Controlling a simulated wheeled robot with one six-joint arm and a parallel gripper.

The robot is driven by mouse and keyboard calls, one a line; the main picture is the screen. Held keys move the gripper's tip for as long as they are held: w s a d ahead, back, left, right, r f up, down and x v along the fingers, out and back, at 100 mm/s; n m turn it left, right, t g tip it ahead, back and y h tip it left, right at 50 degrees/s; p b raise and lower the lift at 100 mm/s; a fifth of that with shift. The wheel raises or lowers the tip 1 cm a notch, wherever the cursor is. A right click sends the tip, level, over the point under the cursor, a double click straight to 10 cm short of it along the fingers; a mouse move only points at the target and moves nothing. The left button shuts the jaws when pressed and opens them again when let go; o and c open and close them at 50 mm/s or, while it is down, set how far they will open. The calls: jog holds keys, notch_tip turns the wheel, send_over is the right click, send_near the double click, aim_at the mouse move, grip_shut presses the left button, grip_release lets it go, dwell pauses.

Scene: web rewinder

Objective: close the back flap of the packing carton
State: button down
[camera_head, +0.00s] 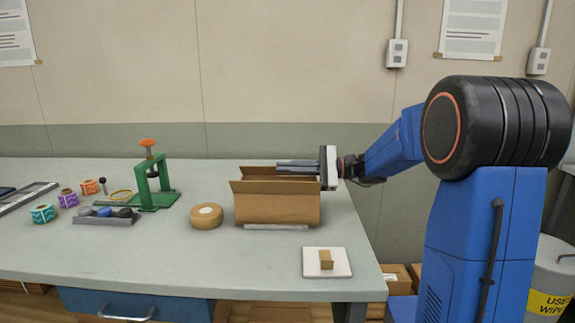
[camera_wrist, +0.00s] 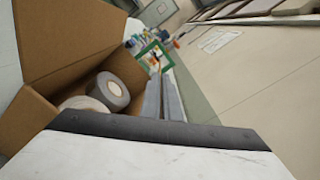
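The brown packing carton (camera_head: 278,210) stands on the bench with its top open. A strip of its back side, apparently the back flap (camera_head: 256,173), shows behind the front edge; its exact angle is unclear. My gripper (camera_head: 278,166) reaches in from the right, its long grey fingers level, pointing left over the carton's back edge. Whether they touch the flap cannot be told. In the wrist view the fingers (camera_wrist: 164,100) lie close together with nothing seen between them. The carton (camera_wrist: 60,45) is open to their left, with rolls (camera_wrist: 110,90) inside; the back flap is not clearly visible there.
A tan tape roll (camera_head: 206,216) sits left of the carton. A green press (camera_head: 152,185), a grey tray (camera_head: 105,219) and small colored rolls stand farther left. A white pad with a small brown block (camera_head: 326,260) lies front right. The wall rises behind the bench.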

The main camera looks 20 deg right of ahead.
jog(key=shift+s+a+f+n, duration=0.1)
jog(key=shift+s+f+n, duration=0.2)
jog(key=shift+n, duration=0.35)
jog(key=shift+s+a+f+n, duration=0.15)
jog(key=shift+f+n, duration=0.1)
jog(key=shift+n, duration=0.4)
jog(key=shift+d, duration=0.1)
jog(key=c, duration=2)
grip_release()
notch_tip(320, 180, up, 10)
